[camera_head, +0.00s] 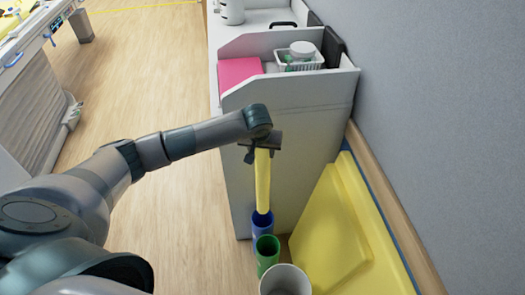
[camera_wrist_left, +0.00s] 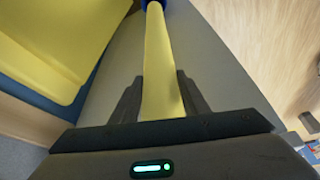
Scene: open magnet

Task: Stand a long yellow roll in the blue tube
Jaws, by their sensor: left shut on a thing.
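A long yellow roll (camera_head: 263,182) hangs upright from my left gripper (camera_head: 262,150), which is shut on its upper end. The roll also shows in the left wrist view (camera_wrist_left: 158,60), between the two dark fingers of the gripper (camera_wrist_left: 158,100). The blue tube (camera_head: 262,228) stands on the floor by the white cabinet. The roll's lower end is at the tube's mouth; how far inside it reaches, I cannot tell. A blue edge shows at the roll's far end in the wrist view (camera_wrist_left: 146,4). My right gripper is not in view.
A green tube (camera_head: 267,252) and a white bin (camera_head: 285,281) stand in front of the blue tube. Yellow panels (camera_head: 335,235) lean against the wall at right. The white cabinet (camera_head: 290,135) stands close behind. Open wood floor (camera_head: 165,80) lies to the left.

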